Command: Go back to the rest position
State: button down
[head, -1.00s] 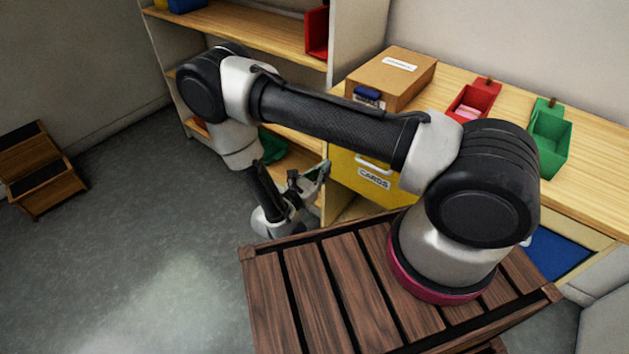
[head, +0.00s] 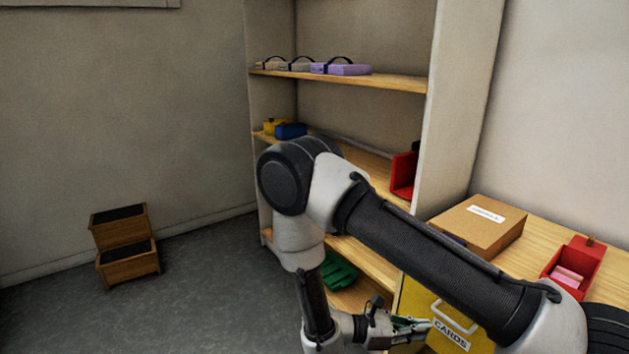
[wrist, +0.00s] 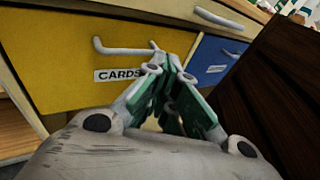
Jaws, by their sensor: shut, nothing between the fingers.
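My gripper (head: 412,327) is low in the head view, at the end of my folded arm, in front of the yellow drawer (head: 415,295) labelled CARDS. In the wrist view my gripper (wrist: 178,80) has its green-padded fingers together with nothing between them. The yellow drawer (wrist: 60,62) and its grey handle (wrist: 125,50) show just beyond the fingers. Whether the fingers touch the drawer front, I cannot tell.
A shelf unit (head: 465,90) stands behind my arm. A cardboard box (head: 478,225) and a red bin (head: 575,262) sit on the wooden counter (head: 543,228). A blue drawer (wrist: 215,60) is right of the yellow one. A step stool (head: 125,250) stands left; the floor (head: 200,290) between is clear.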

jog(key=s+d+r+m+t+y, duration=0.1)
jog(key=s+d+r+m+y, duration=0.2)
jog(key=r, duration=0.9)
jog(key=s+d+r+m+t+y, duration=0.1)
jog(key=s+d+r+m+y, duration=0.3)
jog(key=r+m+y, duration=0.3)
jog(key=s+d+r+m+t+y, duration=0.1)
jog(key=s+d+r+m+y, duration=0.3)
jog(key=r+m, duration=0.5)
notch_tip(320, 180, up, 9)
jog(key=shift+d+f+y, duration=0.1)
jog(key=shift+d+y, duration=0.15)
jog(key=shift+y, duration=0.85)
